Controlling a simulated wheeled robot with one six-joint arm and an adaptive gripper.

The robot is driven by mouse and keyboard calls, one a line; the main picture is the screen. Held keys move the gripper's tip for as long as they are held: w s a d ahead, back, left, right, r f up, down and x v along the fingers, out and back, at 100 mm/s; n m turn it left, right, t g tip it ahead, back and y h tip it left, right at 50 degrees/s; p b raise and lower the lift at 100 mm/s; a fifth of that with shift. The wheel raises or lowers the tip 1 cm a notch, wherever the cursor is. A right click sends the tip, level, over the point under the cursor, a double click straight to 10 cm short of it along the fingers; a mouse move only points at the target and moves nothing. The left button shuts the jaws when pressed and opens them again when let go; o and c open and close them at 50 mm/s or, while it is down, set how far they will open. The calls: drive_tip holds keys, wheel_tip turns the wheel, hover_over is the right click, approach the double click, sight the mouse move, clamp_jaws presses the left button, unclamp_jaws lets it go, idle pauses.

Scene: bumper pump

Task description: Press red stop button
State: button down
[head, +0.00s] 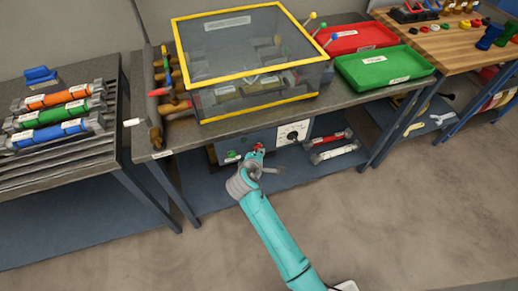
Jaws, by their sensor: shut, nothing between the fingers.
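The red stop button (258,146) shows as a small red spot on the grey-blue control panel (262,138) at the front of the middle bench. My gripper (256,156) is shut and empty, with its tip just below the button in the picture. It partly covers the panel around the button. I cannot tell whether the tip touches the button. A green button (232,155) sits on the panel to the left of my gripper, and a white dial plate (293,132) sits to the right.
A clear yellow-edged guard box (240,60) stands on the bench above the panel. Red and green trays (385,68) lie to its right. A rack with orange, green and blue cylinders (55,115) stands at the left. The floor (400,220) in front is clear.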

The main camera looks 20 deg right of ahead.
idle(0.4)
drive_tip(key=shift+s, duration=0.85)
drive_tip(key=shift+s, duration=2.5)
